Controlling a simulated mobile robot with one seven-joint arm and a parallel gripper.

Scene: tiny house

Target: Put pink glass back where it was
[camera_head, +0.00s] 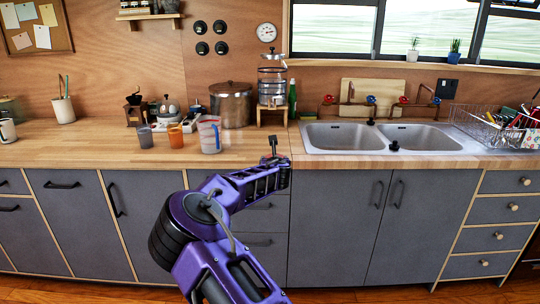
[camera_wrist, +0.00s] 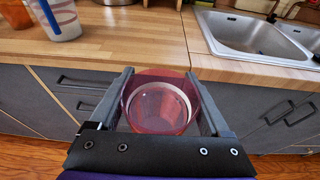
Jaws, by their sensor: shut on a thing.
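The pink glass (camera_wrist: 162,112) is a see-through pink cup between the two fingers of my gripper (camera_wrist: 159,82) in the wrist view. My gripper is shut on it, with a finger on either side. The wrist view looks into the glass from above. It appears in front of the wooden counter's (camera_wrist: 140,40) front edge, over the grey cabinet fronts. In the head view my gripper (camera_head: 272,160) is near the counter edge, left of the sink; I cannot make out the glass there.
A clear jug (camera_head: 209,135), an orange glass (camera_head: 175,136) and a grey glass (camera_head: 145,137) stand on the counter to the left. A large pot (camera_head: 232,104) is behind them. The double sink (camera_head: 380,138) is to the right. Bare counter lies left of the sink.

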